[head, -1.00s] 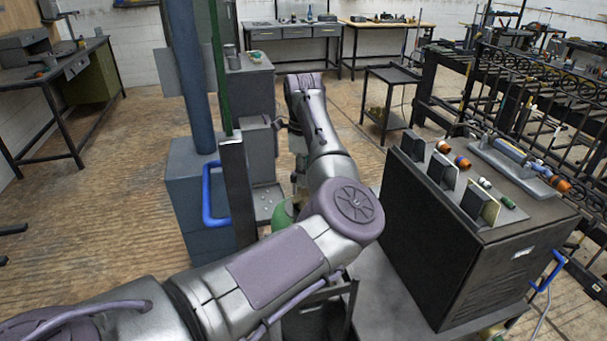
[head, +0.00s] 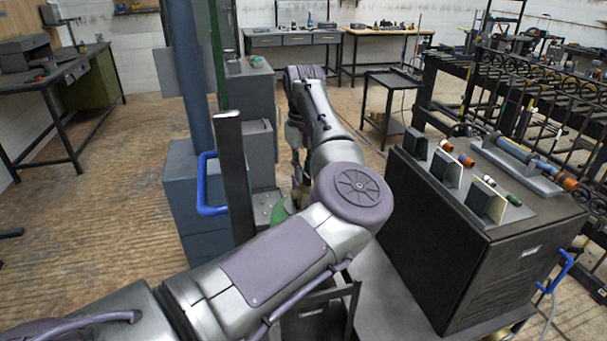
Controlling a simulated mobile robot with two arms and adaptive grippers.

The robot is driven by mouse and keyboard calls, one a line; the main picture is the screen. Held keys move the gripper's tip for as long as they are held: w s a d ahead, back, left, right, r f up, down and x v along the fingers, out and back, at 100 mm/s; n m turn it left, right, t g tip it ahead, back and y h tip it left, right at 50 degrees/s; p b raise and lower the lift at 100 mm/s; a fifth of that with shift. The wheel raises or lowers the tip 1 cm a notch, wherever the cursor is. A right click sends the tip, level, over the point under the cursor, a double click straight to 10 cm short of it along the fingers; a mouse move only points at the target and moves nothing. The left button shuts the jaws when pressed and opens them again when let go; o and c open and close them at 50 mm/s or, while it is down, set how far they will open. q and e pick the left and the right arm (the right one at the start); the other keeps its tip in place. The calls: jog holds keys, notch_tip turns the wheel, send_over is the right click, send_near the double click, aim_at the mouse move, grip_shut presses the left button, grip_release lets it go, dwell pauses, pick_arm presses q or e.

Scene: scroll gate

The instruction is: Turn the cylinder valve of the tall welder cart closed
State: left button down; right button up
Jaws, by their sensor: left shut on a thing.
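The welder cart carries a large black welder box (head: 450,245) at the right. The green cylinder (head: 281,213) shows as a small patch of its top, left of my elbow. My left arm comes in from the lower left, bends at the elbow and reaches back beyond it. My left gripper (head: 299,188) points down just above the green cylinder top, partly hidden behind my own arm. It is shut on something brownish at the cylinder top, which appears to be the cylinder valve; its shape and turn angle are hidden. My right gripper is not in view.
A dark upright post (head: 235,180), a blue column (head: 187,75) and a blue handle (head: 205,190) stand close left of the gripper. Black gate ironwork (head: 535,110) fills the right. Wooden floor is free at left.

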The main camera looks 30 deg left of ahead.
pick_arm(q)
jog(key=m+b, duration=0.1)
jog(key=m, duration=0.3)
jog(key=shift+m, duration=0.3)
jog(key=m+b, duration=0.2)
jog(key=m, duration=0.2)
jog(key=shift+m, duration=0.3)
jog(key=m+b, duration=0.1)
jog(key=m, duration=0.4)
jog(key=shift+b, duration=0.3)
jog(key=shift+r+m+b, duration=0.1)
jog(key=shift+m+b, duration=0.5)
jog(key=shift+m, duration=1.9)
jog(key=c, duration=1.2)
grip_release()
